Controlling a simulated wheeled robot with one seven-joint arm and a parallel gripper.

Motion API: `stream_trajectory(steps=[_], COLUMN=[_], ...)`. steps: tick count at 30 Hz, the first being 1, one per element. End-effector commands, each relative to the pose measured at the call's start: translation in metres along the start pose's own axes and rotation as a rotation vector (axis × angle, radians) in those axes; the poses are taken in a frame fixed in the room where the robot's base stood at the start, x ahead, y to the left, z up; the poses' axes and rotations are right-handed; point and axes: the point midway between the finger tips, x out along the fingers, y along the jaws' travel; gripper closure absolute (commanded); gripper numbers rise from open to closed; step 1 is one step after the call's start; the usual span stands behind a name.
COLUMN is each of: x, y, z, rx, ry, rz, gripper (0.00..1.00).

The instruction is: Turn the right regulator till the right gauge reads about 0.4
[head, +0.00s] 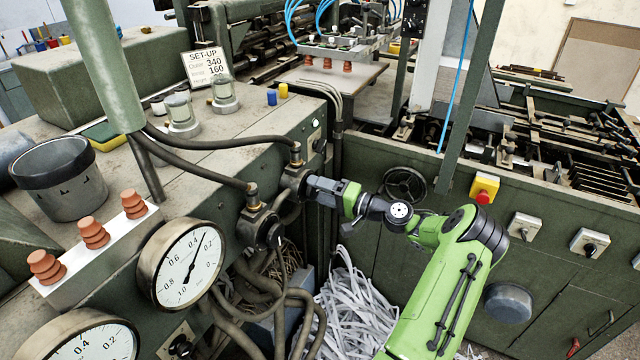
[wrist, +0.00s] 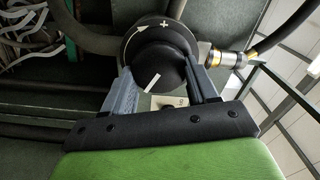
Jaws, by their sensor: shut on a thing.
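The right regulator (head: 297,179) sits on the side of the grey-green cabinet, with hoses joined to it. My gripper (head: 312,187) reaches it from the right and hides its knob in the head view. In the wrist view my gripper (wrist: 163,80) has one finger on each side of the round black knob (wrist: 157,62) and is shut on it. The knob's white line points down and slightly left; a plus and an arrow show on the collar. The right gauge (head: 183,264) has a white dial; its needle points up and right, close beside the 0.4 mark. The exact reading is too small to tell.
The left regulator (head: 259,229) sits close by, nearer the gauges. A second gauge (head: 80,340) is cut off at the bottom left. Hoses (head: 262,280) hang below the regulators, above shredded paper (head: 350,305). A handwheel (head: 405,184) is behind my arm.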

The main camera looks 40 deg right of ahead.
Motion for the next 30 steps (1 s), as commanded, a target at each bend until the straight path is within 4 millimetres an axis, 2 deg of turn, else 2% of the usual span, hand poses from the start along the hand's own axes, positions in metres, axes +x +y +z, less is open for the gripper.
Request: stream_trajectory(steps=[9, 22, 23, 27, 30], x=[-0.0003, -0.0004, -0.0004, -0.0003, -0.0002], y=[0.0013, 0.002, 0.002, 0.0015, 0.0012], z=[0.0002, 0.0004, 0.0004, 0.0002, 0.0001], rx=[0.077, 0.083, 0.083, 0.082, 0.081], ry=[-0.001, 0.0, 0.0, 0.0, 0.0], rz=[0.003, 0.002, 0.002, 0.002, 0.001], gripper=[0.72, 0.72, 0.37, 0.16, 0.16])
